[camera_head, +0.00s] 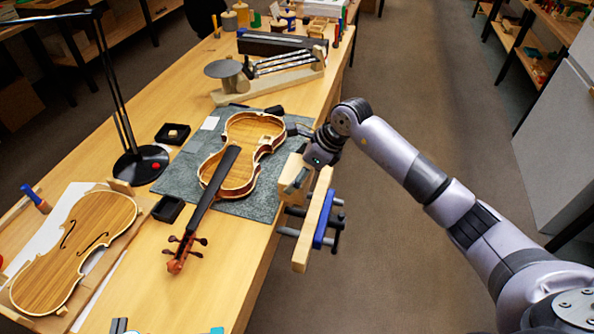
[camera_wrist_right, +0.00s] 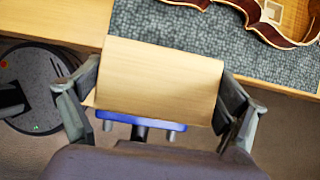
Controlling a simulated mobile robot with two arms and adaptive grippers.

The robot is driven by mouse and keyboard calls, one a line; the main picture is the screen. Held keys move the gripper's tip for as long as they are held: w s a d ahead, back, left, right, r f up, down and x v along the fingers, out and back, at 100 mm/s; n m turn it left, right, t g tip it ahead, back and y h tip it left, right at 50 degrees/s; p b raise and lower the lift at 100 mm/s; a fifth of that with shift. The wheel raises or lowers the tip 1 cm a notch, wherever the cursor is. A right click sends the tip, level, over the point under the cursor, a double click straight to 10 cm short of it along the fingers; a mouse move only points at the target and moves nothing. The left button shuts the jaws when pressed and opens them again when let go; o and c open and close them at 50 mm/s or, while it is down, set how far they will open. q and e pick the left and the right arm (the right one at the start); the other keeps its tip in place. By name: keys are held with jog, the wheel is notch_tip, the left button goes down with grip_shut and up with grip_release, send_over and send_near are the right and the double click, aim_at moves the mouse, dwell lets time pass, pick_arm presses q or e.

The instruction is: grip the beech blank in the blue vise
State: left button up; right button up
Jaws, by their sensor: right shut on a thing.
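The beech blank is a pale wooden block (camera_head: 291,176) at the bench's right edge in the head view. In the right wrist view the blank (camera_wrist_right: 160,75) fills the space between the two fingers. My right gripper (camera_wrist_right: 152,108) is shut on it, one finger at each side; in the head view the gripper (camera_head: 312,158) is above the vise, its fingertips partly hidden. The blue vise (camera_head: 322,220) has a long wooden jaw board and screw rods on the bench's side. Its blue part (camera_wrist_right: 145,121) shows below the blank. I cannot tell whether the jaws touch the blank.
A violin body with neck (camera_head: 228,172) lies on a grey mat (camera_head: 262,207) close left of the vise. A violin plate (camera_head: 75,248), a black lamp (camera_head: 141,164) and small black trays stand further left.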

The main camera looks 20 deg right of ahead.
jog(key=shift+f+b, duration=0.6)
jog(key=shift+b, duration=0.1)
notch_tip(320, 180, down, 3)
jog(key=shift+r+b, duration=0.2)
jog(key=shift+b, duration=0.8)
jog(key=shift+f+b, duration=0.8)
jog(key=shift+f, duration=0.2)
jog(key=shift+b, duration=0.45)
jog(key=shift+f+b, duration=1.8)
jog(key=shift+f, duration=0.25)
jog(key=o, duration=1.1)
jog(key=shift+o, duration=0.4)
